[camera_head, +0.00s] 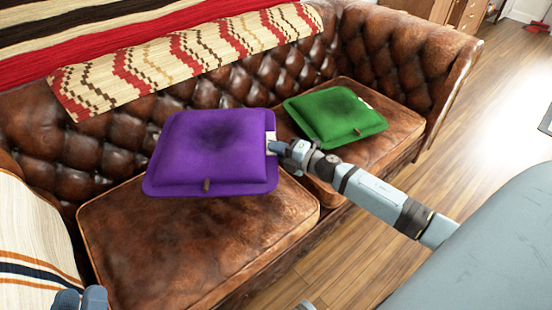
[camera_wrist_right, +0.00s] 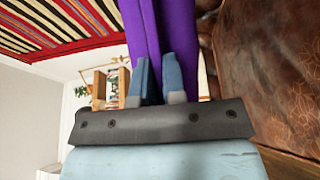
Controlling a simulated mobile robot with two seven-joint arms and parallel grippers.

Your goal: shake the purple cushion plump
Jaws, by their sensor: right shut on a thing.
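The purple cushion (camera_head: 210,145) is roughly level over the left seat of the brown leather sofa and appears raised off it. Its top has a dark dent in the middle, and a small brown tab shows on its near edge. My right gripper (camera_head: 280,148) is shut on the cushion's right edge, beside a white label (camera_head: 271,137). In the right wrist view the fingers (camera_wrist_right: 160,78) pinch the purple cloth (camera_wrist_right: 145,30). My left gripper (camera_head: 80,298) is at the bottom left corner, away from the cushion; only its fingertips show and their gap is unclear.
A green cushion (camera_head: 336,115) lies on the right seat, close to my right gripper. The tufted sofa (camera_head: 200,240) has a patterned blanket (camera_head: 190,60) over its back and a striped cloth (camera_head: 30,240) at left. Wooden floor (camera_head: 490,110) is open at right.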

